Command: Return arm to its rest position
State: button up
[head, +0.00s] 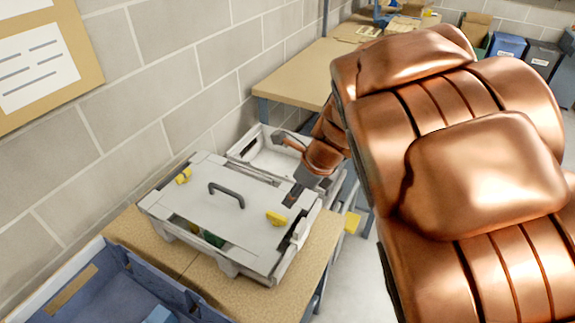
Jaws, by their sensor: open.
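My copper-coloured arm fills the right side of the head view and reaches down to the left. My gripper (294,193) is partly visible at the arm's far end, over the right part of a grey-white case (200,213). Its jaws are small in the picture, and I cannot tell whether they touch the case. The case has a flat lid with a dark handle (227,194) and yellow latches (276,219). It sits on a tan-topped table (135,232). Nothing shows held in the gripper.
A second light-coloured tray (255,148) stands behind the case. A blue bin (135,272) is at the lower left. A longer table (305,75) runs along the block wall, with blue and dark bins (508,45) beyond it. Grey floor shows between table and arm.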

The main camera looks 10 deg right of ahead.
jog(key=shift+s, duration=0.1)
jog(key=s+d+n+g+h, duration=0.1)
jog(key=s+d+n, duration=0.3)
jog(key=s+n, duration=0.8)
jog(key=s+d+n+g+h, duration=0.2)
jog(key=s+d+n+g, duration=0.1)
jog(key=s+n, duration=1)
jog(key=shift+s+d+r+n+g, duration=0.3)
jog(key=shift+s+d, duration=0.05)
jog(key=shift+s, duration=0.2)
